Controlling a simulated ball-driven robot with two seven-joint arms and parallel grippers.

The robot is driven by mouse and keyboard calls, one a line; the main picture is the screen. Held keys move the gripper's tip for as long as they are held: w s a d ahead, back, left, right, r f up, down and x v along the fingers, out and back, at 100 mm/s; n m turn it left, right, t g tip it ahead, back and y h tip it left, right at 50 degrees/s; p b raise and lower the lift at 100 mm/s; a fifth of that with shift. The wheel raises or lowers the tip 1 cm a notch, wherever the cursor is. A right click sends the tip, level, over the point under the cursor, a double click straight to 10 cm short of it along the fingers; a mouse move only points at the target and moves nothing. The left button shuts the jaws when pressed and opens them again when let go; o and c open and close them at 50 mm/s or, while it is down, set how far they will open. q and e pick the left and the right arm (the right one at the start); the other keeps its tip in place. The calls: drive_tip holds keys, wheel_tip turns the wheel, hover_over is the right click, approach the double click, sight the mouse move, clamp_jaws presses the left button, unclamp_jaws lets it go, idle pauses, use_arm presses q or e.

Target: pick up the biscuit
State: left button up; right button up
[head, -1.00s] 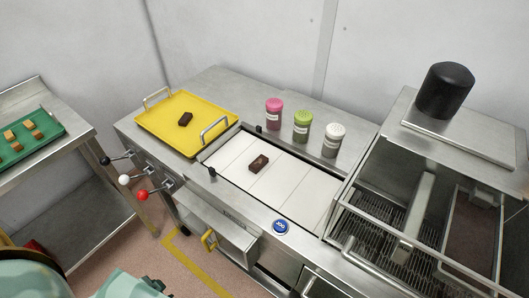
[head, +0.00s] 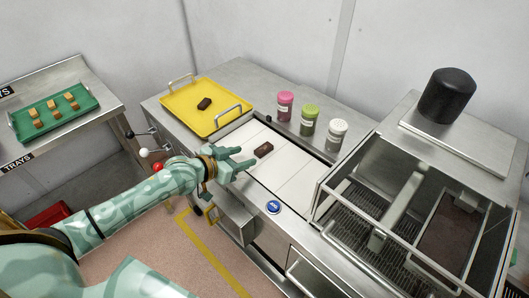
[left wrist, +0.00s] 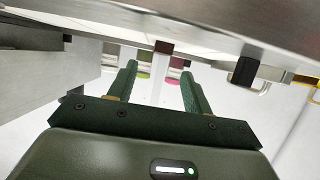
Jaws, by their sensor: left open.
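A dark brown, block-shaped biscuit (head: 264,149) lies on the white belt (head: 292,178). A similar dark brown piece (head: 204,103) lies on the yellow tray (head: 222,125). My left gripper (head: 243,158) is open and empty at the belt's near left, a short way from the belt biscuit and apart from it. In the left wrist view, which looks upside down, a dark brown block (left wrist: 164,47), likely that biscuit, shows beyond and between the open fingers. My right gripper is not in view.
Pink (head: 285,105), green (head: 309,120) and white-capped (head: 336,135) shakers stand behind the belt. A blue button (head: 273,207) is on the front edge. A wire-floored machine (head: 400,235) stands right. A green tray (head: 55,112) with several tan blocks is at left.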

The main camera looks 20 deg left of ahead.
sight(258, 152)
use_arm(q)
drive_tip(key=b+x, duration=0.1)
drive_tip(key=x, duration=0.2)
drive_tip(key=b+x, duration=0.1)
drive_tip(key=x, duration=0.2)
drive_tip(key=shift+w+a+f, duration=0.15)
drive_tip(key=shift+w+f, duration=0.1)
drive_tip(key=shift+f, duration=0.1)
drive_tip(key=shift+s+r, duration=0.1)
drive_tip(key=c, duration=1.1)
